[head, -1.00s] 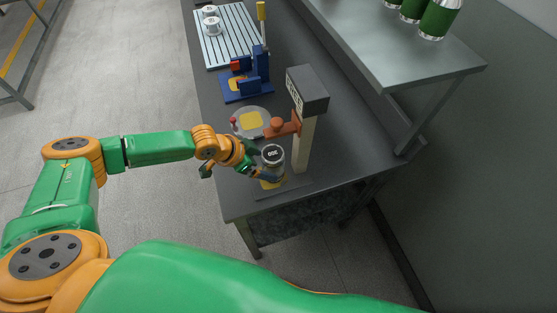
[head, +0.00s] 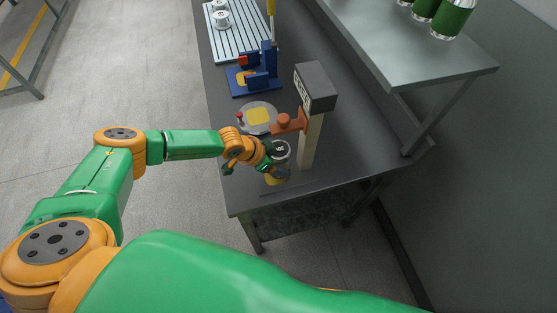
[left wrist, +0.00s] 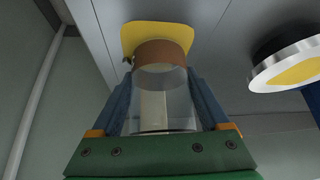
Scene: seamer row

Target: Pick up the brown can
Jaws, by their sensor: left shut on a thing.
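A can (head: 281,148) with a silver lid stands upright by the near end of the dark bench, beside a post. In the left wrist view, a brown band (left wrist: 163,52) shows around the can's far end, and the rest of its body looks clear. My left gripper (head: 270,164) is around the can from the left side. Its two blue fingers are shut on the can in the left wrist view (left wrist: 163,105). A yellow patch (left wrist: 130,35) shows beyond the can's far end; whether the can touches it I cannot tell. My right gripper is out of view.
The post (head: 311,140) with a dark box head and an orange arm stands close right of the can. A round plate (head: 246,128) and a blue fixture (head: 240,88) lie behind. Green cans (head: 455,20) stand on the raised shelf (head: 400,55).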

